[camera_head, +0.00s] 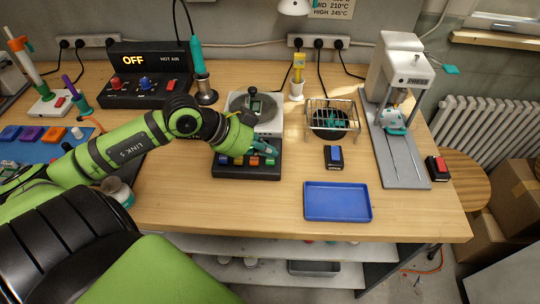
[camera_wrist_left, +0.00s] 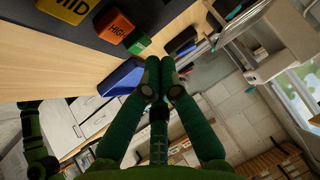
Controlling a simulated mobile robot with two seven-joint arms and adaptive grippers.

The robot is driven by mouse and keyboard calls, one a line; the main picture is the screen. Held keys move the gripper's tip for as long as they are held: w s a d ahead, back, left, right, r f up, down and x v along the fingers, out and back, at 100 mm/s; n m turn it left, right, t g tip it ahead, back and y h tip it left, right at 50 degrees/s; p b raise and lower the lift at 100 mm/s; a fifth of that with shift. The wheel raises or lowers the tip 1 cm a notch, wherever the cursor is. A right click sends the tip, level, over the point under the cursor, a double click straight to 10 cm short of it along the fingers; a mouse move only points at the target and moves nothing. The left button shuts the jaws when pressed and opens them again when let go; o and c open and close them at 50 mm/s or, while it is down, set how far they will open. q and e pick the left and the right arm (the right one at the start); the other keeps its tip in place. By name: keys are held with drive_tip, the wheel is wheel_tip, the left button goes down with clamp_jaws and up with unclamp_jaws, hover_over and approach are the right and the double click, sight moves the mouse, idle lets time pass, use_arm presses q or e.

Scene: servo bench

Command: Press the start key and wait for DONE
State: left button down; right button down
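A dark key panel (camera_head: 232,172) sits near the front middle of the bench with a row of coloured keys. In the wrist view its keys include a yellow MID key (camera_wrist_left: 68,8), an orange HIGH key (camera_wrist_left: 114,27) and a green key (camera_wrist_left: 138,43); I cannot read a label on the green one. My left gripper (camera_head: 276,150) is over the right part of the panel. In the wrist view its two fingers (camera_wrist_left: 160,68) are together with nothing between them, apart from the green key in that picture. A round-topped grey plate unit (camera_head: 268,128) stands behind the panel. No DONE is visible.
A hot-air station (camera_head: 148,88) reading OFF stands at the back left. A blue tray (camera_head: 337,216), a blue-button box (camera_head: 333,157), a wire stand (camera_head: 332,128) and a press (camera_head: 400,75) are to the right. A red-button box (camera_head: 437,168) is near the right edge.

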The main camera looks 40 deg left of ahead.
sight(267, 161)
idle(0.8)
use_arm(q)
drive_tip(key=shift+f, duration=0.4)
drive_tip(key=shift+f, duration=0.45)
idle(0.7)
drive_tip(key=shift+r+p, duration=0.9)
wheel_tip(267, 161, up, 5)
drive_tip(key=p, duration=0.5)
drive_tip(key=shift+p, duration=0.3)
